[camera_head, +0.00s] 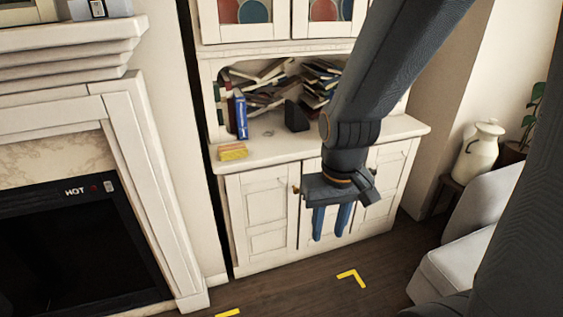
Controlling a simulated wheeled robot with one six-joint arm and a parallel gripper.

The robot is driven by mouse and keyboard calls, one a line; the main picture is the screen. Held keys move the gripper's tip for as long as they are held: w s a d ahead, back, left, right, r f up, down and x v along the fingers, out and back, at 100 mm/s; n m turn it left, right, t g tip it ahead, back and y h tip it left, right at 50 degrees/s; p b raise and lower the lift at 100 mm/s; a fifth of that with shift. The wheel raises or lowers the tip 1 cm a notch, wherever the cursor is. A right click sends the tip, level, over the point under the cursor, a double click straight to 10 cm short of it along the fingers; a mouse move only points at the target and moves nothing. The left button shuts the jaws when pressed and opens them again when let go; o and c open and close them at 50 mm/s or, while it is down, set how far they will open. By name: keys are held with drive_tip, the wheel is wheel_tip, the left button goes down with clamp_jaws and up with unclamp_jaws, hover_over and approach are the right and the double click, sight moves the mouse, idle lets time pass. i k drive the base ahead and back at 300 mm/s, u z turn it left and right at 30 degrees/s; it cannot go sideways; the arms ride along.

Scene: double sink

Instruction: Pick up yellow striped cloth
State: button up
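The yellow striped cloth (233,152) lies folded on the left part of the white cabinet's counter, close to its front edge. My gripper (332,223) hangs in front of the cabinet doors, to the right of the cloth and lower than it. Its two blue fingers point down and stand apart with a gap between them. Nothing shows between the fingers. The cloth is in full view and apart from the gripper.
A blue book (241,117) stands behind the cloth. Piled books (320,82) and a dark block (296,116) are further back. A fireplace (75,235) is at left. A white jug (479,152) and a pale seat (470,245) are at right. Floor (290,290) in front is clear.

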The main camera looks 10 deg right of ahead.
sight(237, 150)
drive_tip(key=z, duration=0.25)
drive_tip(key=k, duration=0.15)
drive_tip(key=u, duration=0.75)
drive_tip(key=i, duration=1.55)
drive_tip(key=z, duration=0.8)
